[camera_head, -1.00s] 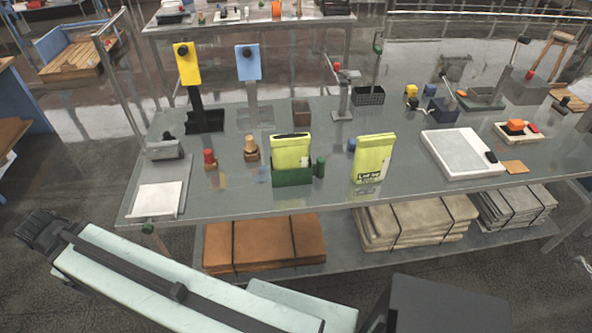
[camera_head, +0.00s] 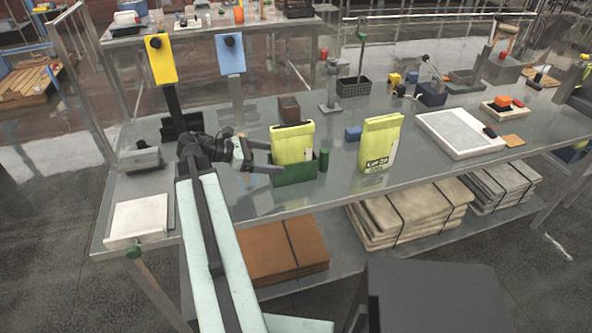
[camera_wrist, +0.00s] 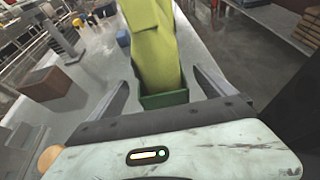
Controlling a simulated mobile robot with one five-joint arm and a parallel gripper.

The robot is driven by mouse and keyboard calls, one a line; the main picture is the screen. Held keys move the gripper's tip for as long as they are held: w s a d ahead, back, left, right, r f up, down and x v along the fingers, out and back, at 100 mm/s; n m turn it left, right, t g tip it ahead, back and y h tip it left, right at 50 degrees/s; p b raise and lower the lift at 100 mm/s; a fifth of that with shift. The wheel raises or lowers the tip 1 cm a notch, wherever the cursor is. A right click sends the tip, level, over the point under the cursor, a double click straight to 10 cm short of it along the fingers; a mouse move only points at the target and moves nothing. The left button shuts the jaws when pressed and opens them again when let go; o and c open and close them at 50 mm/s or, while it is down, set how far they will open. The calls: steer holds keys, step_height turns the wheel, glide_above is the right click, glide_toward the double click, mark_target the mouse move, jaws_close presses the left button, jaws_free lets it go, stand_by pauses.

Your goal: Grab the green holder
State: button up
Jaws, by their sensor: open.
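The green holder (camera_head: 294,173) is a low box on the grey table, with a yellow-green pouch (camera_head: 291,144) standing in it. My gripper (camera_head: 272,157) is open just left of the holder, its fingers pointing right toward it. In the wrist view the holder (camera_wrist: 164,98) lies ahead, between and just beyond the two open fingers (camera_wrist: 160,90). The pouch (camera_wrist: 155,45) rises from it, tilted in that picture. I cannot tell whether a finger touches the holder. Nothing is held.
A dark green cylinder (camera_head: 323,160) stands close to the holder's right. A second yellow-green pouch (camera_head: 380,145) stands farther right. A brown block (camera_head: 289,107) is behind, and a blue block (camera_head: 353,133) is behind right. A white tray (camera_head: 460,133) lies at the right.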

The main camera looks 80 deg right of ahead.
mark_target(290, 134)
steer(key=b+x, duration=0.2)
steer(key=x, duration=0.5)
steer(key=shift+w+f, duration=0.1)
steer(key=shift+f, duration=0.1)
steer(key=shift+a, duration=0.1)
steer(key=c, duration=1.5)
step_height(290, 134, up, 11)
steer(key=p, duration=1)
steer(key=shift+f, duration=0.25)
